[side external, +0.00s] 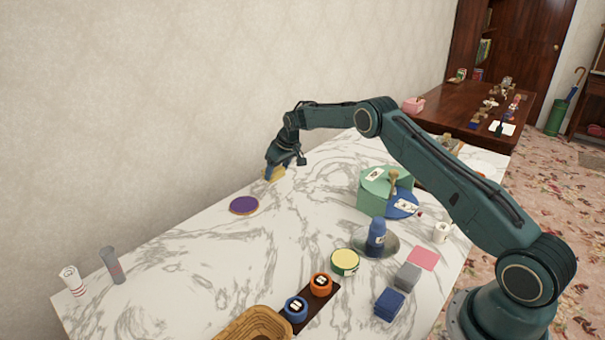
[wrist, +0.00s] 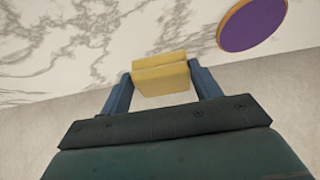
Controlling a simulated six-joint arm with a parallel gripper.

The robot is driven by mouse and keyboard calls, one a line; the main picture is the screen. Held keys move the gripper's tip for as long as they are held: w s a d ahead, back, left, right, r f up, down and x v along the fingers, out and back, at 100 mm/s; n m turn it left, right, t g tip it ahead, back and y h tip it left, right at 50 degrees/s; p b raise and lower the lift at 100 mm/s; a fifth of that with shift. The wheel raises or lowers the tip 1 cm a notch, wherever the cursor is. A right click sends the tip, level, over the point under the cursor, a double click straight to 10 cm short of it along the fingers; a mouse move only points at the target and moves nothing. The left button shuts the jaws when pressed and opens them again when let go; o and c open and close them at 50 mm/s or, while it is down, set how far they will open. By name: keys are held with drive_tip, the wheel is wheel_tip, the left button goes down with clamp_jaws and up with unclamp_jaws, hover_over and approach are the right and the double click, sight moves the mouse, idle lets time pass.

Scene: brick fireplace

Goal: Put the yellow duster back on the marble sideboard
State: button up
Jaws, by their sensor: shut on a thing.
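The yellow duster (side external: 275,174) is a small yellow block near the wall side of the marble sideboard (side external: 200,260). My gripper (side external: 277,172) points down and is shut on it. In the wrist view the duster (wrist: 161,76) sits between the two blue fingers of my gripper (wrist: 163,88), with marble beyond it. The duster is low over the marble; I cannot tell whether it touches the top. My gripper hides part of it in the side view.
A purple disc (side external: 244,205) lies nearby, also in the wrist view (wrist: 252,25). A green box (side external: 372,200), a blue bottle (side external: 376,238), a yellow-topped tin (side external: 345,262) and a wicker basket (side external: 250,325) stand nearer. The wall (side external: 150,110) runs close behind. Marble left of the disc is clear.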

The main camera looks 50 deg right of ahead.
sight(279, 176)
drive_tip(key=shift+f, duration=1.95)
drive_tip(key=o, duration=0.9)
drive_tip(key=shift+f, duration=0.1)
drive_tip(key=shift+o, duration=0.2)
drive_tip(key=v, duration=1.2)
